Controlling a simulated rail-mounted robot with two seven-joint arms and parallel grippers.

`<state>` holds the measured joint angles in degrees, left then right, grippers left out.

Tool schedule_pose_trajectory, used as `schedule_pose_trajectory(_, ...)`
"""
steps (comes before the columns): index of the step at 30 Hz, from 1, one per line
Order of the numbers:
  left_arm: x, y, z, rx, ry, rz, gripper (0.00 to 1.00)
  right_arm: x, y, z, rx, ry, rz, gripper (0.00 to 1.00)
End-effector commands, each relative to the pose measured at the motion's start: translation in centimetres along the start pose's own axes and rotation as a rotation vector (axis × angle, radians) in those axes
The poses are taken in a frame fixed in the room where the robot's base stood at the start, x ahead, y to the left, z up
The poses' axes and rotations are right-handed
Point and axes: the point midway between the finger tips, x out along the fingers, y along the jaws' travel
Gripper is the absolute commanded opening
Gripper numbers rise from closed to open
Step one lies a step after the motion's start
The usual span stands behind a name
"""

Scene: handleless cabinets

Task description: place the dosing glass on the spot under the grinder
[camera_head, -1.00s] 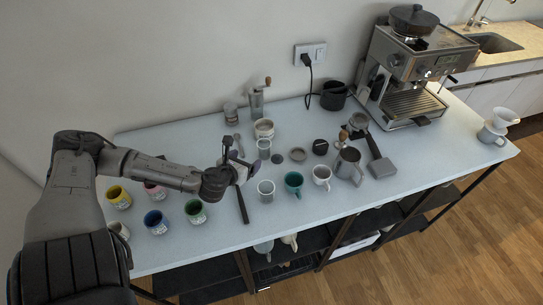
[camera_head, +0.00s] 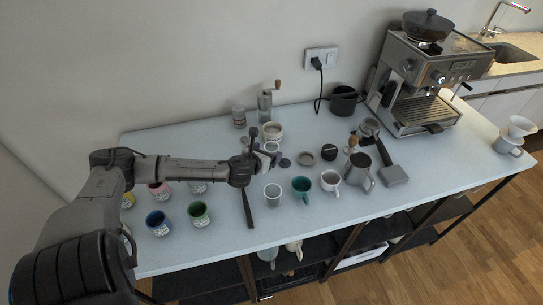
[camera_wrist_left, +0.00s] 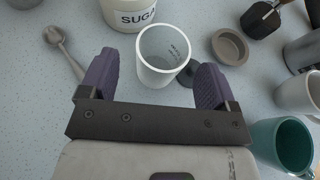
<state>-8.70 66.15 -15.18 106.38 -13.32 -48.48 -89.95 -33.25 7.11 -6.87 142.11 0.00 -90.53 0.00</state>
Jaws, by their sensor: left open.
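The dosing glass, a pale cup with small markings (camera_wrist_left: 163,55), stands upright on the counter. In the head view it (camera_head: 271,147) is partly hidden by my left gripper (camera_head: 262,153). In the left wrist view the open left gripper (camera_wrist_left: 154,82) has one purple finger on each side of the glass's near part; I cannot tell whether either touches it. The hand grinder with a wooden crank knob (camera_head: 265,101) stands behind, near the wall. No marked spot under it can be made out. My right gripper is not in view.
A sugar pot (camera_wrist_left: 131,14) stands right behind the glass, and a spoon (camera_wrist_left: 63,50) lies to the left. A green mug (camera_head: 301,188), a white cup (camera_head: 272,194) and a steel pitcher (camera_head: 358,172) stand nearby. The espresso machine (camera_head: 428,75) is at the right.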

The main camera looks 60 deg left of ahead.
Motion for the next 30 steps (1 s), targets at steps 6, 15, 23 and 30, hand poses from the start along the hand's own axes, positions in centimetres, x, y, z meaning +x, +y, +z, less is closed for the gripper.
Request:
schedule_pose_trajectory(6, 2.7, -0.1, -0.1, -0.003, -0.001, 0.0, 0.83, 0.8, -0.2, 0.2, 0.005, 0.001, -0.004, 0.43)
schedule_pose_trajectory(15, 3.7, -0.2, -0.1, 0.001, 0.0, -0.001, 0.83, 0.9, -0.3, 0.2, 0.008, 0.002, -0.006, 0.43)
schedule_pose_trajectory(23, 3.7, -0.1, -0.1, 0.001, 0.0, -0.001, 0.71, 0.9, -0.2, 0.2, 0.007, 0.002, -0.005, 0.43)
schedule_pose_trajectory(30, 3.7, -0.1, -0.1, 0.001, 0.0, -0.001, 0.48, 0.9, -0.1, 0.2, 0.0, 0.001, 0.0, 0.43)
